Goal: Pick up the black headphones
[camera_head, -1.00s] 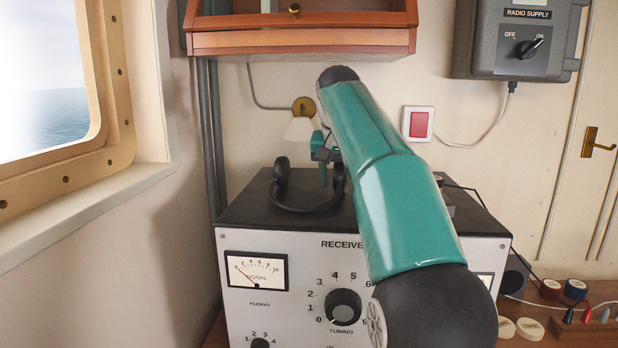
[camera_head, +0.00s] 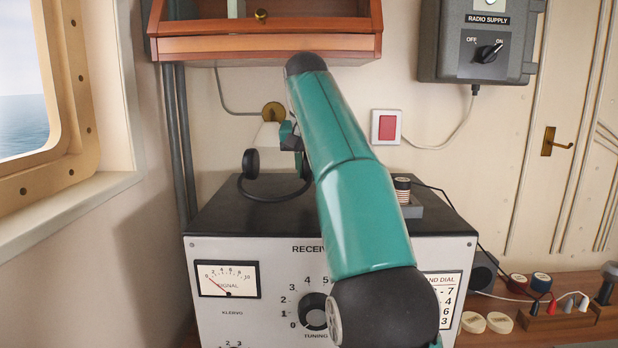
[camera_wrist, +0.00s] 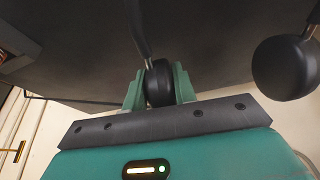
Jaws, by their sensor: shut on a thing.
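The black headphones (camera_head: 262,199) are over the black top of the receiver (camera_head: 215,222) in the head view, band curving down and the left ear cup (camera_head: 250,163) upright. They appear slightly raised off the top. My gripper (camera_head: 291,140) is at their right side, partly hidden by my teal arm. In the wrist view, my gripper's green fingers (camera_wrist: 159,82) are shut on one ear cup (camera_wrist: 158,92), one on each side. The other ear cup (camera_wrist: 287,68) hangs free at the right. The right cup is mostly hidden in the head view.
A wooden cabinet (camera_head: 265,45) hangs above the receiver. A wall lamp (camera_head: 272,125) is behind the headphones. A window (camera_head: 30,110) is at the left, and a grey radio supply box (camera_head: 480,40) is at the upper right. A small coil device (camera_head: 405,198) stands on the receiver's right.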

